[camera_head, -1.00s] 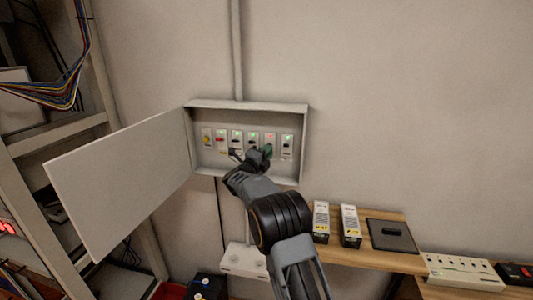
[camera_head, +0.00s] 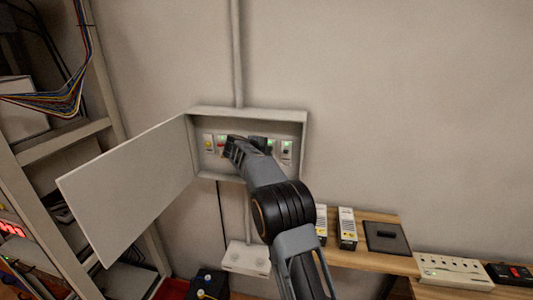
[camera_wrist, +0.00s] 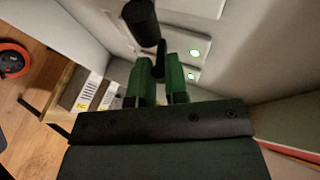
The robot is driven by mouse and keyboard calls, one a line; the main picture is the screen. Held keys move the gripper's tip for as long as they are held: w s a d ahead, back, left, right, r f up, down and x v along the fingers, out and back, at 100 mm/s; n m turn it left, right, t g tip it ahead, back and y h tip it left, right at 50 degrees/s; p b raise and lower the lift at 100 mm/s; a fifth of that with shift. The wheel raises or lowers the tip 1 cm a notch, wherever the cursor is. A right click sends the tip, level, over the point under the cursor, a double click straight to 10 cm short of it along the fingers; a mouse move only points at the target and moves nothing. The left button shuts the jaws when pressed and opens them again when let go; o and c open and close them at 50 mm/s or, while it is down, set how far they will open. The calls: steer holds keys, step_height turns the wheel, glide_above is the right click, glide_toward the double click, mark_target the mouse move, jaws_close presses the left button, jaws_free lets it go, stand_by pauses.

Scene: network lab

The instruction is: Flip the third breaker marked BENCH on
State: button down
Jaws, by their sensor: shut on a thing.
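The open grey breaker box (camera_head: 250,113) is on the wall, with a row of breakers inside. At the left of the row are a yellow-marked breaker (camera_head: 209,144) and a red-marked breaker (camera_head: 221,146); a breaker with a black toggle (camera_head: 287,150) is at the right end. My gripper (camera_head: 236,147) is at the middle of the row and hides the third breaker and its neighbour. In the wrist view, the green fingers of my gripper (camera_wrist: 160,80) are shut on a slim black lever (camera_wrist: 161,60). No BENCH label is readable.
The box door (camera_head: 125,190) hangs wide open to the left. A wooden shelf (camera_head: 365,255) at lower right holds two white-and-black boxes and a dark plate. A metal rack (camera_head: 60,135) stands at far left. The wall to the right is clear.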

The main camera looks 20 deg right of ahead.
steer(key=shift+d+g+y, duration=0.1)
steer(key=shift+g+y, duration=0.4)
stand_by(0.3)
steer(key=c, duration=1.3)
jaws_free()
steer(key=shift+w+r, duration=0.1)
steer(key=shift+o, duration=0.8)
steer(key=shift+r, duration=0.2)
steer(key=shift+r, duration=0.15)
